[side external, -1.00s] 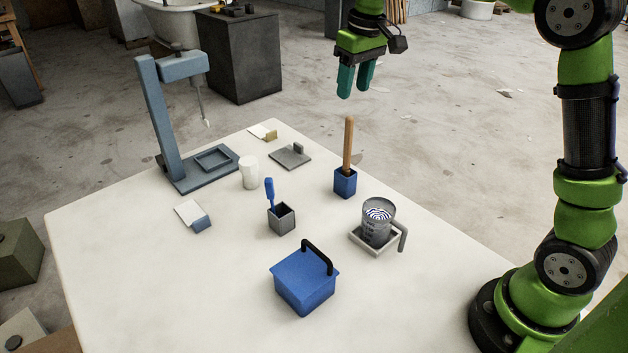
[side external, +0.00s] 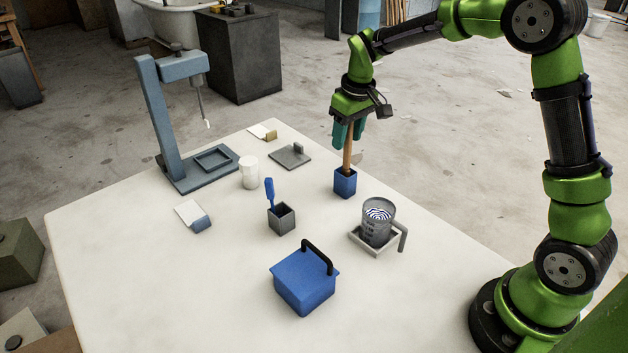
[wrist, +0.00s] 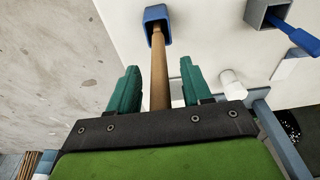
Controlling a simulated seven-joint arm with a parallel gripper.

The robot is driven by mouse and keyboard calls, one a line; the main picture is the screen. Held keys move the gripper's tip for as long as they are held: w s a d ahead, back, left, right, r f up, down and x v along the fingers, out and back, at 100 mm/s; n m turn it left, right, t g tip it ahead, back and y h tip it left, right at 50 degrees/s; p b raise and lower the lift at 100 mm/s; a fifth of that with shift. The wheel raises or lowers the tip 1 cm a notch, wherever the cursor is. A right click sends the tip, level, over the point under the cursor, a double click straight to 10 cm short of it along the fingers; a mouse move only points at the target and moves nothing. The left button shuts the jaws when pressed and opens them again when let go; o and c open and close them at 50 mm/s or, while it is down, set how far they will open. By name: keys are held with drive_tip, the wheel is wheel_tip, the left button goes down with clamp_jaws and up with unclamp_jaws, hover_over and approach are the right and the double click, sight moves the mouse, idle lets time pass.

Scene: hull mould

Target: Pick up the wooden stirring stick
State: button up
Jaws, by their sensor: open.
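The wooden stirring stick (side external: 347,158) stands in a small blue holder (side external: 345,183) near the right edge of the white table. In the wrist view the stick (wrist: 159,70) runs between my two teal fingers, its lower end in the blue holder (wrist: 157,14). My gripper (side external: 347,142) is open around the upper part of the stick, with a finger on each side. The wrist view shows gaps between the stick and both fingers (wrist: 158,82). The stick's top is hidden by the gripper.
A grey cup (side external: 377,226) with a striped top stands on a tray in front right of the holder. A grey box (side external: 281,219) with a blue tool, a white cylinder (side external: 249,173) and a blue handled box (side external: 305,283) stand nearby. A blue-grey stand (side external: 168,120) rises at left.

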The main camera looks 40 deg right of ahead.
clamp_jaws()
idle(0.3)
